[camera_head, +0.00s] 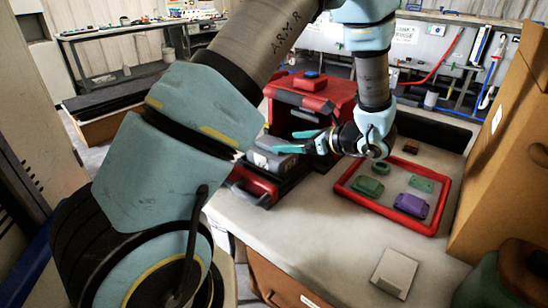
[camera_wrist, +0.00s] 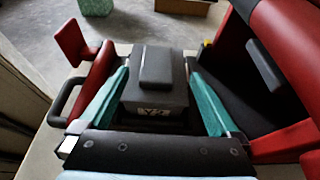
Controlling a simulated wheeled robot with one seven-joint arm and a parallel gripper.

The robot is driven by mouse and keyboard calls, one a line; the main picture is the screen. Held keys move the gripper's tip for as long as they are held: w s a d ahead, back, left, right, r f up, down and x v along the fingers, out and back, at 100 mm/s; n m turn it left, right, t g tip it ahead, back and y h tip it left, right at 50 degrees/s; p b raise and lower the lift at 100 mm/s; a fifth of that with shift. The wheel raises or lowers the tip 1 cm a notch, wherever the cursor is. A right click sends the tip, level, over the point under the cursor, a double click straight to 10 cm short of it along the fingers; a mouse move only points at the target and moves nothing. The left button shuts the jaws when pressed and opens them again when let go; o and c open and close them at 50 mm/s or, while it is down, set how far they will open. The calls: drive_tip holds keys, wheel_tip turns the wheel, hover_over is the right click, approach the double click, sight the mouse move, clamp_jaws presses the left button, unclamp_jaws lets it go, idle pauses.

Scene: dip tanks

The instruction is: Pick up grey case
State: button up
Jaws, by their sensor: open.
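The grey case (camera_wrist: 157,98) is a dark grey box with a raised block on top and a pale label marked on its near face. It sits at the red machine's open front, and part of it shows in the head view (camera_head: 268,158). My gripper (camera_head: 296,141) reaches left toward it. In the wrist view its teal fingers (camera_wrist: 158,72) are apart, one on each side of the case. I cannot tell whether either finger touches it.
The red and black machine (camera_head: 318,92) stands open close beside the gripper. A red-rimmed tray (camera_head: 348,193) holds several green and purple pieces. A pale box (camera_head: 395,272) lies on the front of the counter. A tall brown cabinet (camera_head: 500,150) bounds the right side.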

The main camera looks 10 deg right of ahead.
sight(274, 143)
drive_tip(key=shift+p+x, duration=0.8)
drive_tip(key=shift+x, duration=1.95)
drive_tip(key=shift+s+a, duration=0.15)
drive_tip(key=shift+s, duration=0.05)
drive_tip(key=shift+c, duration=0.4)
clamp_jaws()
